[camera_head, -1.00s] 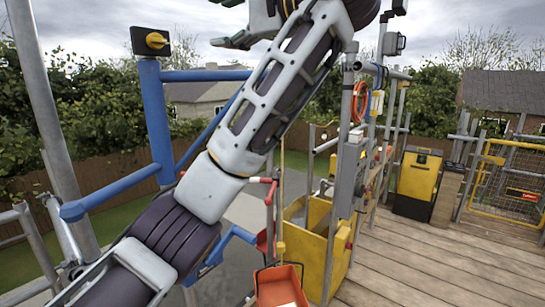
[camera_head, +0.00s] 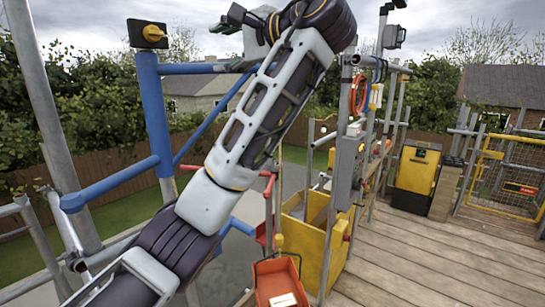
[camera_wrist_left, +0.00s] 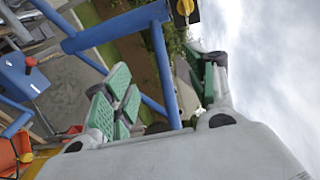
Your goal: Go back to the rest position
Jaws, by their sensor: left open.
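My left arm rises from the bottom left to a bend at the top of the head view. My left gripper (camera_head: 231,46) hangs beyond that bend, partly cut off from sight by its own arm, in front of the sky and the blue rail. In the left wrist view the two green-padded fingers (camera_wrist_left: 165,88) stand wide apart with nothing between them. Blue scaffold tubes show behind and beyond the fingers. My right gripper is in neither view.
A blue post (camera_head: 155,110) with a yellow-knobbed box (camera_head: 148,34) stands left of my arm. A yellow bin (camera_head: 306,240), an orange tray (camera_head: 280,285) and grey poles stand to the right. The plank deck (camera_head: 440,260) is clear at the right.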

